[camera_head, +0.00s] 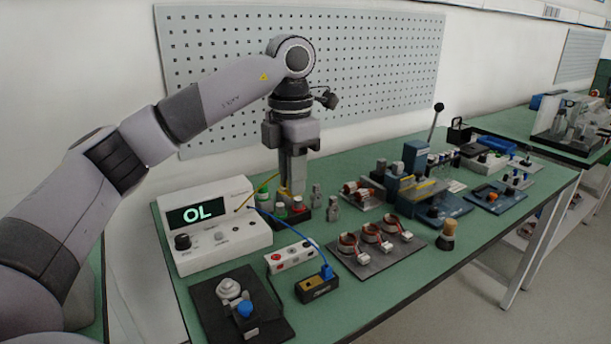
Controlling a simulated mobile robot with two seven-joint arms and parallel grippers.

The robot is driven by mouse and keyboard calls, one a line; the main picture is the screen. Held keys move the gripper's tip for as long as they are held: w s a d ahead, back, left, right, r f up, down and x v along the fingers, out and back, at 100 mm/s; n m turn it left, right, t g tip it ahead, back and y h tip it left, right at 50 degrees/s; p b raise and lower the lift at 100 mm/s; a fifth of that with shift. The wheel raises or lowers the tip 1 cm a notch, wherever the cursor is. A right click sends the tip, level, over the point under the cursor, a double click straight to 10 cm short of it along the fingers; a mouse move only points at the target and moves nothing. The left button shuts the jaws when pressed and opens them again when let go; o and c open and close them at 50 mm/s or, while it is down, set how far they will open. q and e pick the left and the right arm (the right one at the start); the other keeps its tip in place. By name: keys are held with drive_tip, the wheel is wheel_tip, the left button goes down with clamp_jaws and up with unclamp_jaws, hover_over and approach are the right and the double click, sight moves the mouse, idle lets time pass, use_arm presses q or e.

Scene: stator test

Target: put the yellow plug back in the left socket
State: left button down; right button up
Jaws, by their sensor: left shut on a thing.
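My left gripper (292,190) points down over the back of the bench, just right of the meter. It is shut on what appears to be the yellow plug, mostly hidden by the fingers. The yellow lead (259,188) runs from the meter (212,226), whose display reads "OL", up to the fingers. A blue lead (295,232) runs from the meter to a blue plug (326,271), which stands in the right end of a small dark box (314,290) with a brass-coloured top. The left socket is too small to make out clearly. My right gripper is not in view.
A white box (290,257) with red and dark spots lies between the meter and the dark box. Green and red-topped items (281,211) stand below my gripper. A plate with several copper coils (374,247) lies to the right. A dark fixture (238,306) is at front left.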

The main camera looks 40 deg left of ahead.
use_arm(q)
drive_tip(key=w+a+p, duration=0.2)
drive_tip(key=a+p, duration=0.4)
drive_tip(key=a, duration=1.4)
drive_tip(key=shift+w+p, duration=0.25)
drive_tip(key=shift+p, duration=0.05)
drive_tip(key=shift+a+f, duration=0.1)
drive_tip(key=shift+f, duration=0.05)
drive_tip(key=shift+f+b, duration=2.55)
drive_tip(key=shift+f, duration=5.25)
drive_tip(key=shift+f+p, duration=0.25)
drive_tip(key=shift+p, duration=0.2)
drive_tip(key=shift+f, duration=0.9)
drive_tip(key=c, duration=1)
unclamp_jaws()
